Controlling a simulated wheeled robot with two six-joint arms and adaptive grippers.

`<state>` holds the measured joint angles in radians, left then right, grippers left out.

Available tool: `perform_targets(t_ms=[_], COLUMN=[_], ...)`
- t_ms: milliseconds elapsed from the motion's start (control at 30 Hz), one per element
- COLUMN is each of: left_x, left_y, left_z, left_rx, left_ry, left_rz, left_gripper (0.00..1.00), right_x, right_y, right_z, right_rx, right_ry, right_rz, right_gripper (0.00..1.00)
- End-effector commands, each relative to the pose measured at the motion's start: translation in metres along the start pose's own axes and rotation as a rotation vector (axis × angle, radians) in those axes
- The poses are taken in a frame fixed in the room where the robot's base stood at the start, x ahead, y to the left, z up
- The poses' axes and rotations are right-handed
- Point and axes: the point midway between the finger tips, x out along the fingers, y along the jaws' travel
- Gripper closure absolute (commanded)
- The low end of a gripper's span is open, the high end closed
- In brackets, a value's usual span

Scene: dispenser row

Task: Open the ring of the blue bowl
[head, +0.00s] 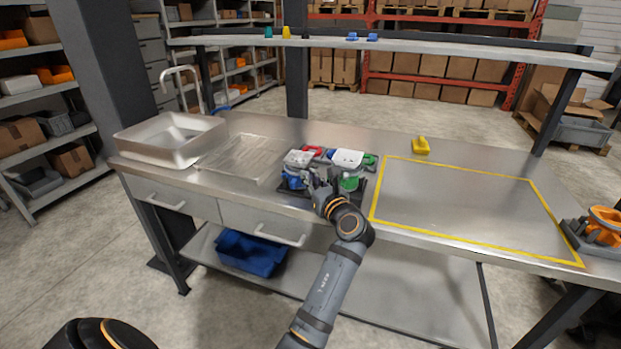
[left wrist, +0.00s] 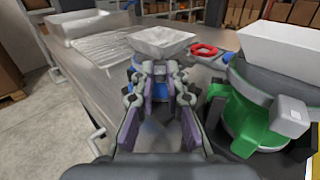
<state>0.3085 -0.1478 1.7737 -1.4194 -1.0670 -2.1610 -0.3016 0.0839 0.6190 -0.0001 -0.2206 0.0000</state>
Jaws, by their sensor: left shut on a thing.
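The blue bowl (head: 292,180) stands near the front edge of the bench with a white top. In the left wrist view, its pale square top (left wrist: 160,42) and some blue body (left wrist: 161,88) show beyond my fingers. My left gripper (head: 320,178) is right at its near right side. In the left wrist view its fingers (left wrist: 160,72) are close together at the bowl's front, shut on what appears to be its ring. The fingers hide the ring and the exact contact. My right gripper is not in view.
A green bowl (head: 350,183) with a white top stands close to the right. Red (head: 313,149) and other coloured parts lie behind. A sink tray (head: 170,140) is left. A yellow block (head: 420,145) lies behind the yellow-outlined area, which is clear. An orange part (head: 604,226) stands far right.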

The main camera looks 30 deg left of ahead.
Motion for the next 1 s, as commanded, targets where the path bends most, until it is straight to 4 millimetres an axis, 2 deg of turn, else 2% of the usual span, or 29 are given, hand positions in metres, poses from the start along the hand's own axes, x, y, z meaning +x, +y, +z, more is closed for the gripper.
perform_targets(t_ms=[200, 500, 533, 700, 1000], left_x=[0.0006, 0.0004, 0.0004, 0.0005, 0.0005], left_y=[-0.0067, -0.0066, -0.0066, -0.0066, -0.0067], left_z=[0.0023, 0.0, 0.0, 0.0, 0.0002], left_rx=[0.001, 0.0, 0.0, 0.0, 0.0], left_ry=[0.002, 0.0, 0.0, 0.0, 0.0], left_rz=[0.071, 0.086, 0.086, 0.085, 0.085], left_gripper=[1.0, 1.0, 0.85, 0.64, 0.64], right_x=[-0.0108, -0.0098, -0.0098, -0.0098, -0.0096], right_y=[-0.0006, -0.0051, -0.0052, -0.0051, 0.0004], right_z=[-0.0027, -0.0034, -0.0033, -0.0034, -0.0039], right_rx=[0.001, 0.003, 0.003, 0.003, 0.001], right_ry=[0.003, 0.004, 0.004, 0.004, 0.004], right_rz=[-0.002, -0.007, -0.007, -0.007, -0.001], right_gripper=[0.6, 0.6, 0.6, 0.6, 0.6])
